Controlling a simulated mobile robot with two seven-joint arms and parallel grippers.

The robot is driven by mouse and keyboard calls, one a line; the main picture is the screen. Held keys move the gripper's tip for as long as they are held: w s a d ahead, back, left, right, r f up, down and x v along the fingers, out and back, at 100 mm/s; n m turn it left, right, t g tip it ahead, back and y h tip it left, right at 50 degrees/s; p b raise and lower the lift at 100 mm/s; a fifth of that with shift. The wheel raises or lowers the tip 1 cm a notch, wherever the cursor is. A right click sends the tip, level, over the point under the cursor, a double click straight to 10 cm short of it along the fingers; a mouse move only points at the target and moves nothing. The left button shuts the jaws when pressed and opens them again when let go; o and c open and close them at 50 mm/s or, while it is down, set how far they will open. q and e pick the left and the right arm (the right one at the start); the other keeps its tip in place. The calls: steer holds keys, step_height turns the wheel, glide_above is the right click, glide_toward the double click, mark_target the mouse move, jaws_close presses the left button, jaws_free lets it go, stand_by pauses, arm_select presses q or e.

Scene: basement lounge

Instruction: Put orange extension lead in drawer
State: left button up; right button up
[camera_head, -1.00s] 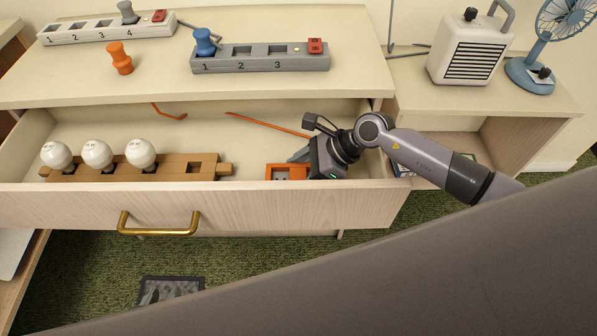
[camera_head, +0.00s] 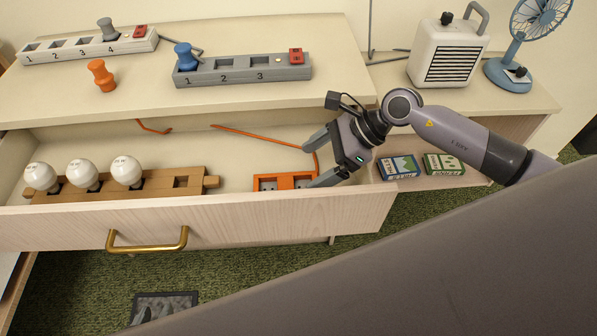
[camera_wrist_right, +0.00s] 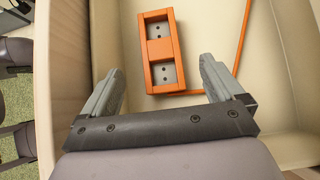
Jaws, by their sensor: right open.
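The orange extension lead's socket block (camera_head: 285,181) lies on the floor of the open drawer (camera_head: 290,216), near its right end. Its orange cable (camera_head: 262,134) runs along the drawer floor behind it. My right gripper (camera_head: 312,160) is open at the drawer's right end, just right of the block. In the right wrist view the orange block (camera_wrist_right: 160,50) lies ahead of the two spread fingertips (camera_wrist_right: 158,72), with nothing held between them. My left gripper is not in view.
A wooden holder (camera_head: 150,186) with white bulbs fills the drawer's left part. The dresser top (camera_head: 130,90) carries a grey power strip (camera_head: 245,70), a white power strip (camera_head: 90,45), and an orange plug (camera_head: 101,76). A heater (camera_head: 447,50), a fan (camera_head: 520,50) and two small boxes (camera_head: 398,167) are at right.

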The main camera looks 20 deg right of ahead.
steer(key=v, duration=0.3)
stand_by(0.5)
